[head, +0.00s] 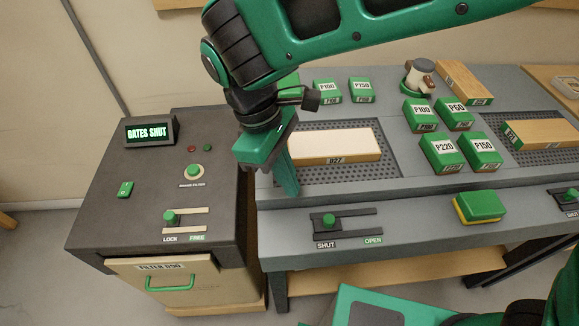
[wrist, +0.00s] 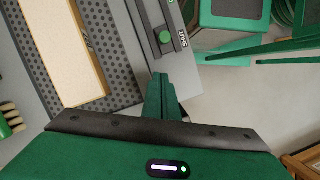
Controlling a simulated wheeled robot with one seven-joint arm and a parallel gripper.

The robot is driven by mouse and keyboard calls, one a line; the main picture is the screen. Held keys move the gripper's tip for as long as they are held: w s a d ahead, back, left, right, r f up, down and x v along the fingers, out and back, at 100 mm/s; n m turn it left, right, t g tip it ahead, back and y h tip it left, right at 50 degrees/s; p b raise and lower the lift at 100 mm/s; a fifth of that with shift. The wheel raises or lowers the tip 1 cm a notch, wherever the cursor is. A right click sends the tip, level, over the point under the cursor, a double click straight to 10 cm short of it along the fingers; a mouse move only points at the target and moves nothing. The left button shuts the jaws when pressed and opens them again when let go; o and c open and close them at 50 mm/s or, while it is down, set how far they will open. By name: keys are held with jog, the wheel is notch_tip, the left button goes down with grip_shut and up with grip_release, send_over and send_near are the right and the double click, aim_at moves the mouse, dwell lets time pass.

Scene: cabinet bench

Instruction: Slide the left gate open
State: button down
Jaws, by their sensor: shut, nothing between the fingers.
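The left gate slider has a round green knob (head: 328,221) in a dark slotted plate on the bench's front face. The knob sits at the left end, above the word SHUT, with OPEN to the right. In the wrist view the green knob (wrist: 165,38) shows ahead of the fingertips, apart from them. My gripper (head: 290,188) is shut and empty, pointing down, up and to the left of the knob at the bench's front left edge. Its closed fingers also show in the wrist view (wrist: 160,82).
A display (head: 150,131) on the left cabinet reads GATES SHUT. The cabinet's lock knob (head: 170,216) is at LOCK. A wooden board (head: 335,146) lies on the perforated plate behind the slider. A green and yellow block (head: 480,206) sits to the right.

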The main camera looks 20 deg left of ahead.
aim_at(320, 221)
jog(key=x, duration=0.5)
jog(key=shift+s+d+f, duration=0.1)
jog(key=shift+d+f, duration=0.05)
jog(key=shift+d, duration=1)
jog(key=shift+d+f, duration=0.2)
jog(key=shift+d, duration=0.6)
jog(key=shift+s, duration=0.1)
